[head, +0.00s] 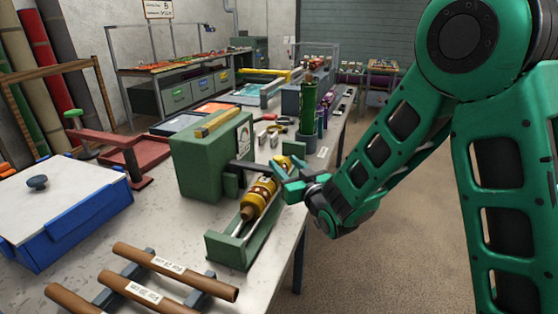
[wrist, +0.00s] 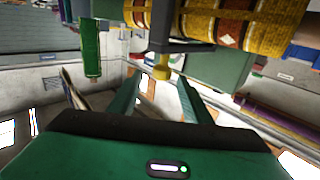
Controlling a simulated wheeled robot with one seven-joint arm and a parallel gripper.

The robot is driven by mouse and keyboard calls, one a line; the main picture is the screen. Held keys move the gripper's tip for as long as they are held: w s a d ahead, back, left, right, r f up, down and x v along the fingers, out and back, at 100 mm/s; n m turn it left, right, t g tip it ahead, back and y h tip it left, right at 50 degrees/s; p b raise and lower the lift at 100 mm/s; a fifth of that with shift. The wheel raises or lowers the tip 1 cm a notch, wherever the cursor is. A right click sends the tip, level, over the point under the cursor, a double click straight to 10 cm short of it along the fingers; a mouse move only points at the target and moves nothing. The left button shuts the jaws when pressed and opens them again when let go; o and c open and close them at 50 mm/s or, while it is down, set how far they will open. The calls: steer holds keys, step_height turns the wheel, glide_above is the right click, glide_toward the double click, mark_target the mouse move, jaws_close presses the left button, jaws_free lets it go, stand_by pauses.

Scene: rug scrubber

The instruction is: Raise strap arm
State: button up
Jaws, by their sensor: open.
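A green machine box (head: 207,160) stands on the bench with a dark bar (head: 246,168) reaching from its right side, probably the strap arm. A yellow and brown roll (head: 258,197) lies in a green trough (head: 228,248) in front of it. My gripper (head: 287,187) is at the right side of the roll. In the wrist view my gripper (wrist: 160,84) is open, its fingers apart. A yellow knob (wrist: 162,69) below a dark bracket shows at the gap between the fingertips; I cannot tell whether they touch it. The banded roll (wrist: 235,20) fills the upper right.
Brown tubes (head: 175,272) lie on a rack at the front. A blue bin with a pale lid (head: 62,195) stands at the left. A green bottle (head: 308,108) in a holder stands behind my gripper. Open floor (head: 400,240) lies right of the bench.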

mark_target(282, 160)
steer(key=shift+x, duration=2.35)
jaws_close()
steer(key=shift+d, duration=0.1)
